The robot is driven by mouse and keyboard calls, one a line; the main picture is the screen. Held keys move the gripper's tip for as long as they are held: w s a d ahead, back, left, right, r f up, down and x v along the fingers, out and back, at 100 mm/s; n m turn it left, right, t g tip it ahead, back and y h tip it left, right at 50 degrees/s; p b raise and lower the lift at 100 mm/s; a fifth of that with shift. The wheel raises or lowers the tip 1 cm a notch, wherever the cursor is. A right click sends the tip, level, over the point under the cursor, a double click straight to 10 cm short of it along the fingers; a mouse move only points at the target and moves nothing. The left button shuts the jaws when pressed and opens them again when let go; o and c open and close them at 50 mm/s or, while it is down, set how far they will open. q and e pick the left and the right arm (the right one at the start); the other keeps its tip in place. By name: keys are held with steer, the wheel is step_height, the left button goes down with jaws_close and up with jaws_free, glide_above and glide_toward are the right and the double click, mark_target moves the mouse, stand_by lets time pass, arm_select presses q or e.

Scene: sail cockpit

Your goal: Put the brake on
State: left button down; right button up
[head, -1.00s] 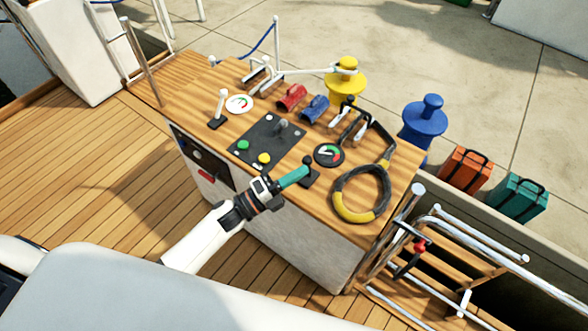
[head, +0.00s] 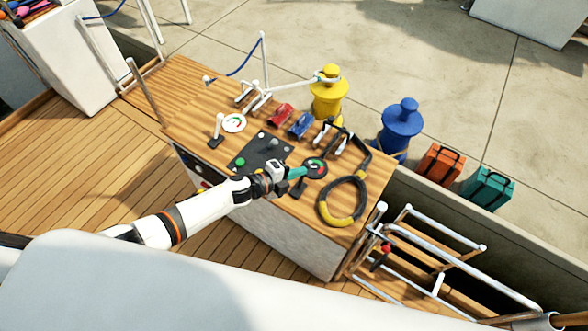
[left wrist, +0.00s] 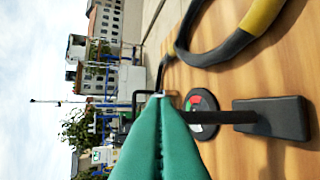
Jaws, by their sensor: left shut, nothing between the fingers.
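A wooden console (head: 190,90) carries several levers; none shows a readable brake label. A black lever (left wrist: 235,117) on a dark base stands near the console's front edge; its base (head: 298,188) shows in the head view. My left gripper (head: 304,170) has teal fingers, shut and empty, just above that base beside the round gauge (head: 314,168). In the left wrist view the fingers (left wrist: 160,100) hide the lever's top end. I cannot tell whether they touch it. A white-knobbed lever (head: 218,127) stands upright farther left. My right gripper is not in view.
A yellow-and-black hose loop (head: 343,202) lies right of the gauge. A black panel (head: 262,150) with buttons, and red (head: 280,114) and blue (head: 301,125) handles, are also on the console. A metal rail frame (head: 440,240) stands at the right; the wooden deck (head: 80,170) is open at the left.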

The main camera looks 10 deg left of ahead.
arm_select(q)
steer(key=shift+w+d+f+b, duration=0.2)
steer(key=shift+w+d+b, duration=0.15)
steer(key=shift+w, duration=0.3)
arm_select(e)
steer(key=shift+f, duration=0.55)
arm_select(q)
steer(key=shift+w+r, duration=0.15)
